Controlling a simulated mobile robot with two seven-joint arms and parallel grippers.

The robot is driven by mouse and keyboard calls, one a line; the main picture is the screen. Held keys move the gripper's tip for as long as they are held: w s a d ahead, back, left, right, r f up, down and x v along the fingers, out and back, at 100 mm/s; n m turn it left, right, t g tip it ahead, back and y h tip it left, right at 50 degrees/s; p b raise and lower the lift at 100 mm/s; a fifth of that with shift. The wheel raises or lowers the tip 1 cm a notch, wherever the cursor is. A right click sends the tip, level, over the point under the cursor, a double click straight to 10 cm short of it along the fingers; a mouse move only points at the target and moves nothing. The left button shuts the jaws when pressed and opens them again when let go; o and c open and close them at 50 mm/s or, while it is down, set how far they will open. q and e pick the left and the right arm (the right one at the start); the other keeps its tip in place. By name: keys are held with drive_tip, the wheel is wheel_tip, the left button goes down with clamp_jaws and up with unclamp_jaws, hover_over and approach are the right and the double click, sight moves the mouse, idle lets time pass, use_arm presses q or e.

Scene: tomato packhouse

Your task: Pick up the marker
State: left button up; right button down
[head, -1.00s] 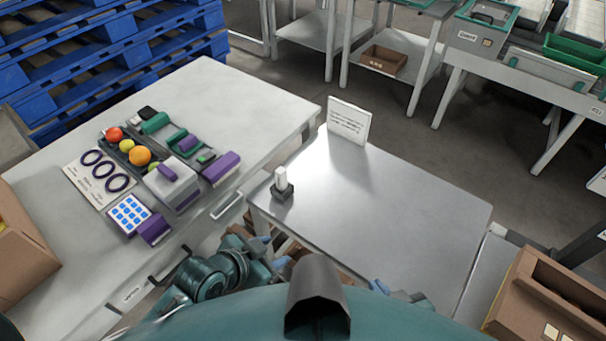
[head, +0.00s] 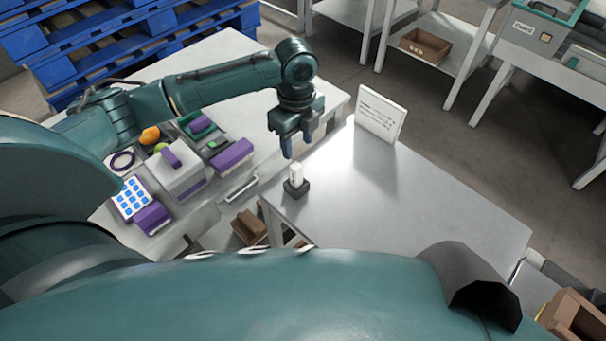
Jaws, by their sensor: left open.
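A small white upright piece (head: 296,173) stands in a dark square base (head: 295,189) near the left corner of the grey table (head: 420,210). It may be the marker, but it is too small to be sure. My left gripper (head: 299,144) is open and empty, pointing down. In the head view it appears just above the white piece, apart from it. My right gripper is not in view.
A white sign (head: 380,115) stands at the grey table's back edge. The left table (head: 228,58) holds purple-and-white boxes (head: 180,175), a blue-and-white keypad-like panel (head: 132,198) and fruit (head: 150,135). The rest of the grey table is clear.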

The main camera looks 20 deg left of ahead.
sight(298, 165)
use_arm(q)
wheel_tip(298, 165, down, 6)
drive_tip(key=shift+s+r, duration=0.1)
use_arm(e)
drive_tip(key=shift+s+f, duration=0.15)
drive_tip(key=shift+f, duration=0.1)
use_arm(q)
drive_tip(key=f, duration=0.5)
drive_tip(key=shift+s+a+f, duration=0.15)
drive_tip(key=shift+s+f, duration=0.05)
drive_tip(key=shift+f, duration=0.1)
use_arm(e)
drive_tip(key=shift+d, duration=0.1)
use_arm(q)
clamp_jaws()
wheel_tip(298, 165, up, 11)
drive_tip(key=shift+r+p, duration=0.1)
drive_tip(key=shift+p, duration=0.6)
wheel_tip(298, 165, up, 4)
drive_tip(key=p, duration=0.5)
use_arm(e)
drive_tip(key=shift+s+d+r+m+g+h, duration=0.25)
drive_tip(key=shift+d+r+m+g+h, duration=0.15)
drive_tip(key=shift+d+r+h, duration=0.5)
